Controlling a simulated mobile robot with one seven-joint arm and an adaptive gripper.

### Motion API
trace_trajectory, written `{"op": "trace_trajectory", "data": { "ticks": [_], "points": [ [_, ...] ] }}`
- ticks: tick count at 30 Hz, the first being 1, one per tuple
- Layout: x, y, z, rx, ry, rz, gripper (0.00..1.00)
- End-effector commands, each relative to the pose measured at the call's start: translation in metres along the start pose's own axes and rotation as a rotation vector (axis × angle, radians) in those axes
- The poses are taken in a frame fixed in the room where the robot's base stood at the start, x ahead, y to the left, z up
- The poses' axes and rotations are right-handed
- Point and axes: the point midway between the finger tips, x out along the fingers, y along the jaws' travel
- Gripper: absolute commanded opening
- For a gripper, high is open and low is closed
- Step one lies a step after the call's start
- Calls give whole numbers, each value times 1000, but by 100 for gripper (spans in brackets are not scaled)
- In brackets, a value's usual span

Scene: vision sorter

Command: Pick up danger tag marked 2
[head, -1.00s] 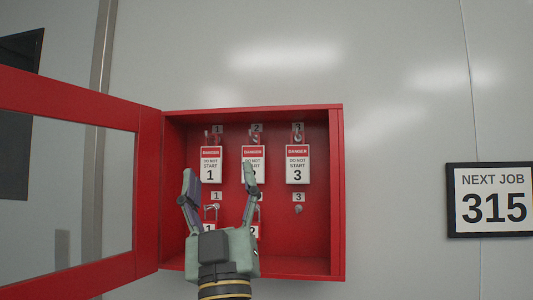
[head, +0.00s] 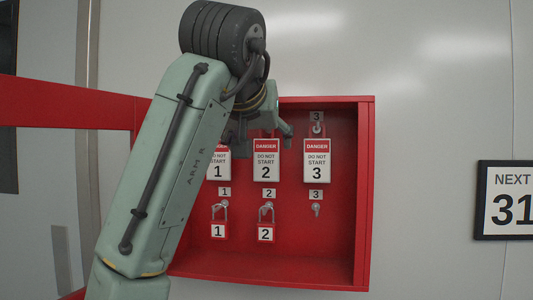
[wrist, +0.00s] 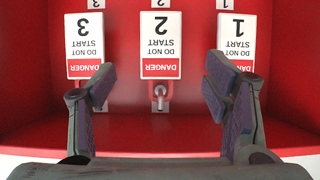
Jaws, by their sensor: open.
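Danger tag 2 (head: 265,161) is a white card with a red DANGER band, hanging in the middle of the upper row in the red cabinet. In the wrist view danger tag 2 (wrist: 161,45) appears upside down, centred between the fingers, with a metal hook at its red end. My gripper (wrist: 161,88) is open and empty, its fingers spread to either side of the tag. In the head view my gripper (head: 264,140) is at the top of the tag, partly hidden by my own arm. I cannot tell whether it touches.
Danger tag 1 (head: 219,163) and danger tag 3 (head: 317,160) hang on either side. Red padlocks 1 (head: 218,232) and 2 (head: 265,234) hang below; hook 3 (head: 316,210) is bare. The red cabinet (head: 366,200) has its door open to the left. A NEXT JOB sign (head: 507,200) is right.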

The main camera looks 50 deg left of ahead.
Motion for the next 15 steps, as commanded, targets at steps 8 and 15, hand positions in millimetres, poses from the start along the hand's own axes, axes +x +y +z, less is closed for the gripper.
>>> {"op": "trace_trajectory", "data": {
  "ticks": [8,15],
  "points": [
    [37,0,-1,0,2,2,70],
    [62,-2,-4,1,1,1,70]
  ]
}}
